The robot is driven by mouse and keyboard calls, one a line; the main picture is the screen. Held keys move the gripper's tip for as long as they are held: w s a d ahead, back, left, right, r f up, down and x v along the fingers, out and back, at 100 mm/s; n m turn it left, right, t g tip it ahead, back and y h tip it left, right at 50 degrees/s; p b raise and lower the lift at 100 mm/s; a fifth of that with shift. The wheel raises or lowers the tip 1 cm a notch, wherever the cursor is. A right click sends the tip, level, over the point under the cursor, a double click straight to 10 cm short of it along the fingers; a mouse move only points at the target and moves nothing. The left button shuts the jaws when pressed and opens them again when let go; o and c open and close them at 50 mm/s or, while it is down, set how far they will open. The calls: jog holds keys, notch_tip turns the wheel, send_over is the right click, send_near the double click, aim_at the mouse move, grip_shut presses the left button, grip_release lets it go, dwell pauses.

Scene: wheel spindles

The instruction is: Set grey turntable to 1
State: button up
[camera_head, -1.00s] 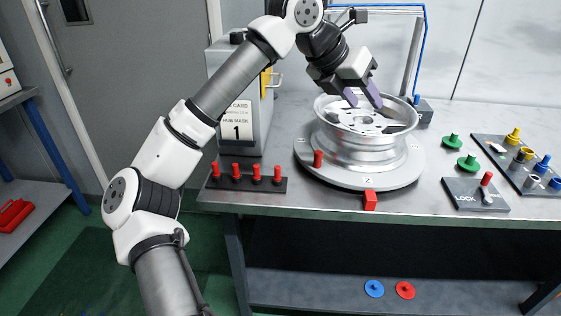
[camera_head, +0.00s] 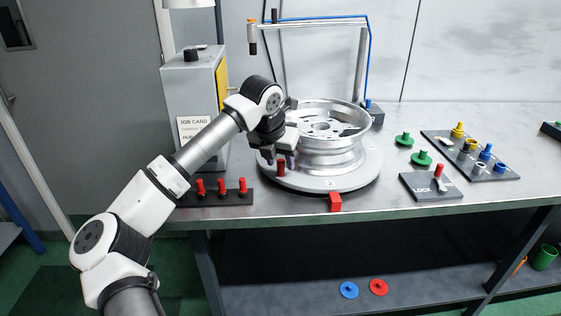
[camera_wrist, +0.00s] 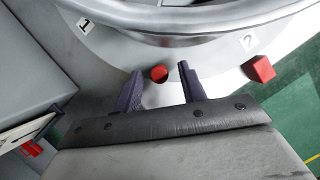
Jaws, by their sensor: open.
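The grey turntable (camera_head: 368,170) lies on the bench with a silver wheel rim (camera_head: 335,160) on it. In the wrist view its edge carries a label 1 (camera_wrist: 85,24) at left and a label 2 (camera_wrist: 248,41) at right. The 2 is beside a red block (camera_wrist: 262,69), which also shows at the bench front (camera_head: 335,202). A red peg (camera_head: 281,169) stands at the turntable's front left. My gripper (camera_wrist: 160,70) is open, with the peg's top (camera_wrist: 158,73) between its fingers in that view. I cannot tell whether they touch it.
A black rack (camera_head: 218,198) with red pegs is left of the turntable. A LOCK plate (camera_head: 425,191) with a red-topped lever (camera_head: 439,171) is at right. Green knobs (camera_head: 421,159) and a tray of coloured parts (camera_head: 489,172) lie beyond. A grey cabinet (camera_head: 190,90) stands behind my arm.

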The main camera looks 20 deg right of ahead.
jog(key=shift+x, duration=0.9)
grip_shut()
